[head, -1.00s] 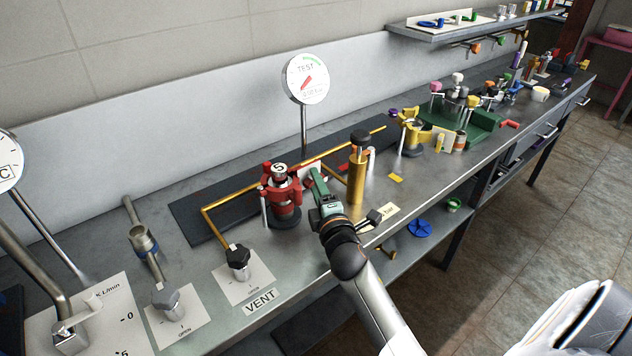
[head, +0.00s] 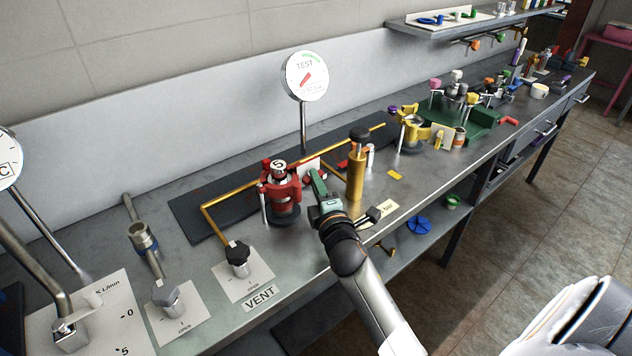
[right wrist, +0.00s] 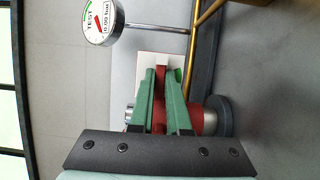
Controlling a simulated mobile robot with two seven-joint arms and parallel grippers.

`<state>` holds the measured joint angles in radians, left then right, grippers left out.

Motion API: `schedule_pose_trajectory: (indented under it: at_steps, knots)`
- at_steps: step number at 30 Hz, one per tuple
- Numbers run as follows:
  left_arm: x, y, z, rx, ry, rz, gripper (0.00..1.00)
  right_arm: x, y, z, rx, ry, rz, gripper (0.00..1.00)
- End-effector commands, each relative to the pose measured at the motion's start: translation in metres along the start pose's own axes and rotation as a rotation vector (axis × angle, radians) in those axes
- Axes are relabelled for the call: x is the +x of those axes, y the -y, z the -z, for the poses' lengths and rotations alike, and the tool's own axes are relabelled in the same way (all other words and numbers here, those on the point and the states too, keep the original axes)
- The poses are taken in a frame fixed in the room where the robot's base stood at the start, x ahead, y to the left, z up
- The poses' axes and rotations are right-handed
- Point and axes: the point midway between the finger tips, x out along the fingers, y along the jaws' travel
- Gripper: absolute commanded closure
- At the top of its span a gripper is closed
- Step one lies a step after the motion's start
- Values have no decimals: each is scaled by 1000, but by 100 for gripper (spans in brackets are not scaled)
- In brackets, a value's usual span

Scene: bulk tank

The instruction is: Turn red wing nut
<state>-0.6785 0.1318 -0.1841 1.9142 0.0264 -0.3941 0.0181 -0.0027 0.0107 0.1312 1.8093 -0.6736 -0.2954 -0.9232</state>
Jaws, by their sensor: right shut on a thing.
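A red clamp body (head: 280,190) with a silver cap marked 5 stands upright on a dark round base on the bench. My right gripper (head: 316,180) is at its right side, with green fingers pointing to it. In the right wrist view, the fingers (right wrist: 161,95) are shut on a narrow red piece, which I take for the red wing nut (right wrist: 160,112). The fingers hide much of it, so its angle is hard to tell. The left gripper is not in view.
A gold cylinder with a black knob (head: 356,168) stands close to the right of my gripper. A TEST gauge (head: 305,76) rises behind. The black vent knob (head: 238,254) is at front left. Yellow (head: 411,130) and green (head: 478,124) fixtures stand farther right.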

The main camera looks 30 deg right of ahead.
Motion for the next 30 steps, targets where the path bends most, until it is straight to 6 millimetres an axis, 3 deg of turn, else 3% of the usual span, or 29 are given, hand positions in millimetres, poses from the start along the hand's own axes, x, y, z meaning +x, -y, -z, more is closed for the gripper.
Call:
schedule_pose_trajectory:
  at_steps: [14,21,30]
  knots:
    - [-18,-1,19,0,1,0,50,0,-6,-1,116,1,49,100]
    - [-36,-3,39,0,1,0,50,0,-8,-1,301,1,126,100]
    - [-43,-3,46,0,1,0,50,1,-6,-2,564,0,233,100]
